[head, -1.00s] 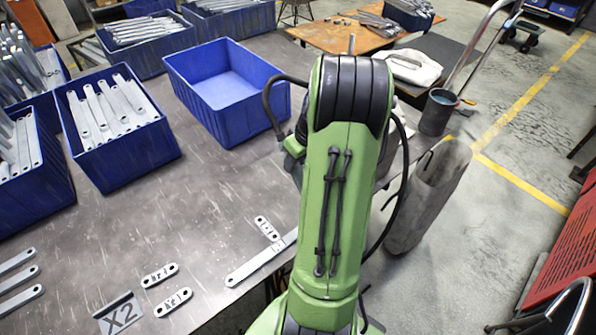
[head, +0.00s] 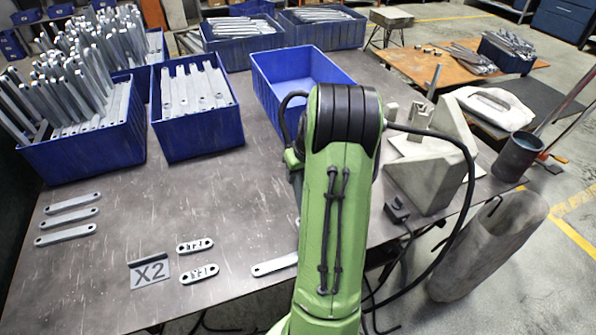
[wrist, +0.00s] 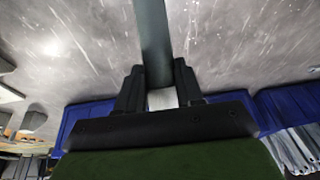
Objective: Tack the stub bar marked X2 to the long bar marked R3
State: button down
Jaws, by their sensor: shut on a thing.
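In the wrist view my gripper (wrist: 160,88) is shut on a long, narrow grey piece (wrist: 152,40) that runs out over the table. I cannot tell what it is, and no mark shows on it. In the head view my own arm hides the gripper. The end of a long bar (head: 272,266) shows left of my arm; the rest is hidden.
Three plain bars (head: 68,217) lie at the left. Blue bins of bars, including a near one (head: 197,135), and an empty blue bin (head: 262,70) stand along the back. A grey fixture (head: 430,165) and a dark cup (head: 517,157) are at the right. The table's front left is clear.

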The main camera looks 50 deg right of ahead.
jog(key=shift+f, duration=0.3)
dwell(2.1)
jog(key=shift+r, duration=0.1)
notch_tip(320, 180, up, 5)
jog(key=p, duration=0.3)
jog(key=shift+r+p, duration=0.15)
jog(key=shift+p, duration=0.2)
jog(key=shift+f, duration=0.2)
